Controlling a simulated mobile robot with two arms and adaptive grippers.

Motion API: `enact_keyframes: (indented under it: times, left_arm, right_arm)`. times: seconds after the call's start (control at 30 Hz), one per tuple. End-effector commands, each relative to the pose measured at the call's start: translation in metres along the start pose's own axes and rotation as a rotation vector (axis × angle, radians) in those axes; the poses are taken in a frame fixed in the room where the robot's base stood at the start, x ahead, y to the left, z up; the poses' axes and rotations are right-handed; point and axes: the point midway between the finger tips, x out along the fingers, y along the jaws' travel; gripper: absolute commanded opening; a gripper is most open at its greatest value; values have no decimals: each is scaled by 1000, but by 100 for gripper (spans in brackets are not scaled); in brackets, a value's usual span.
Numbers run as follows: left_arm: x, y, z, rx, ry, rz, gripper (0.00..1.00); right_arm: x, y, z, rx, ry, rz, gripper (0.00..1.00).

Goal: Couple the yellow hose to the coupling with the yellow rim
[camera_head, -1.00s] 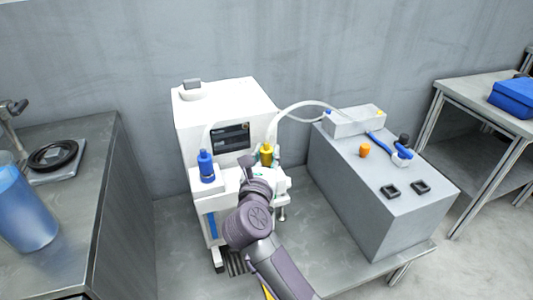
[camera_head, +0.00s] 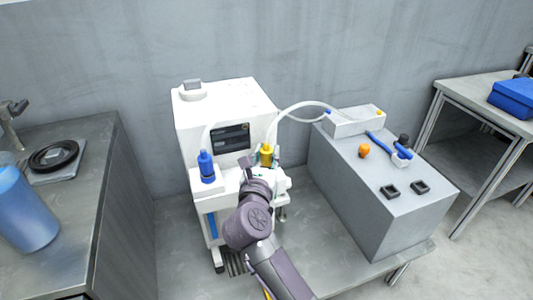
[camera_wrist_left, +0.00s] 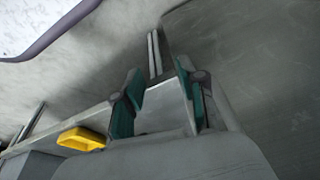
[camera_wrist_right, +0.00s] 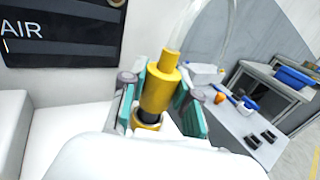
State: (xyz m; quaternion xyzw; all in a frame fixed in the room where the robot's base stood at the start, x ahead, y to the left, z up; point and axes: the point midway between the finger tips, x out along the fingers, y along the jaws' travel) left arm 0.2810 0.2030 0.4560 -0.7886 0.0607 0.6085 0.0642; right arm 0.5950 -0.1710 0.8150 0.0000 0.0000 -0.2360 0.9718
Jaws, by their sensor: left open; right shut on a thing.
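The yellow hose end (camera_wrist_right: 160,84) is a yellow cylinder with a pale hose arching from it; it also shows in the head view (camera_head: 266,152). My right gripper (camera_wrist_right: 157,102) is shut on it from both sides, at the front of the white machine; the gripper also shows in the head view (camera_head: 264,163). Just below the hose end, the coupling's yellow rim (camera_wrist_right: 146,125) shows with a dark band above it. The hose end stands upright over the coupling; I cannot tell whether it is fully seated. My left gripper (camera_wrist_left: 160,98) is open and empty, away from the machine.
The white machine (camera_head: 225,105) has a blue hose end (camera_head: 206,168) on its left ledge. The grey block (camera_head: 385,215) at right carries an orange piece (camera_head: 364,151), a blue-handled tool (camera_head: 378,141) and two dark square pieces. A bench with a blue jug (camera_head: 25,210) stands at left.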

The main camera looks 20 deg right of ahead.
Motion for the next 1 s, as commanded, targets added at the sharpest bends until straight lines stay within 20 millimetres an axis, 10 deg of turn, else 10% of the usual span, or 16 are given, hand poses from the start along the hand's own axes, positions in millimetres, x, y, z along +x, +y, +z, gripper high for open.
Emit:
enact_keyframes:
  times: [1.0]
  left_arm:
    - [9,1,2,1,-5,1,41]
  right_arm:
    - [0,0,0,-1,0,1,0]
